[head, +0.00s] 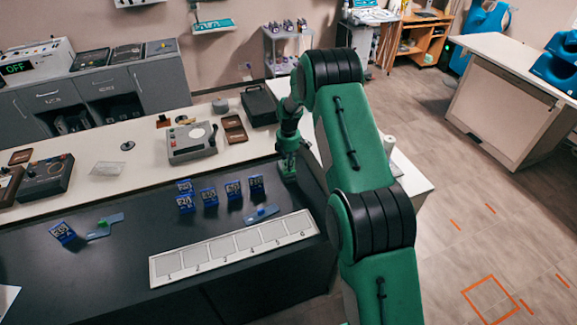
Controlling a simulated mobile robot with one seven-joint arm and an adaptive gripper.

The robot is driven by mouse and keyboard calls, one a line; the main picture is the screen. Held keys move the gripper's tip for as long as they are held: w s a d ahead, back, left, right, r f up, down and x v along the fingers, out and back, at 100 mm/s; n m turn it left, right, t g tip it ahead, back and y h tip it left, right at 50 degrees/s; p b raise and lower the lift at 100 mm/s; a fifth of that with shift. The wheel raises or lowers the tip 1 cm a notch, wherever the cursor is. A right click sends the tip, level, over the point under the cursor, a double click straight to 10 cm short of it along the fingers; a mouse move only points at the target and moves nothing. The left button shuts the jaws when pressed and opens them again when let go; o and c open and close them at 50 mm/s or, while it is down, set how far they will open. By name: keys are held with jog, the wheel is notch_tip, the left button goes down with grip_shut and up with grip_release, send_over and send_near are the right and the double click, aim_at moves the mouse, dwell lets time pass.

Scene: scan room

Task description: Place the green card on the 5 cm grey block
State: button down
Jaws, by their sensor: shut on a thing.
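My gripper (288,170) is low over the far right part of the dark tabletop, right of a row of small blue blocks (209,196). It is shut, but what it grips is too small and hidden to make out. I cannot pick out a separate green card or a 5 cm grey block. A flat blue-grey piece with a green knob (103,224) lies at the left of the dark top. A similar flat piece with a blue knob (262,213) lies in front of the row.
A pale strip with numbered squares (235,248) lies along the front of the dark tabletop (130,265). A tilted blue block (62,232) lies at the left. Behind, a pale counter holds a grey device (191,142) and a black case (259,105). The dark front left is mostly clear.

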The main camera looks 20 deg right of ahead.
jog(key=shift+f, duration=0.15)
jog(key=c, duration=1.8)
grip_release()
jog(key=shift+c, duration=0.2)
notch_tip(320, 180, up, 12)
jog(key=shift+p, duration=0.45)
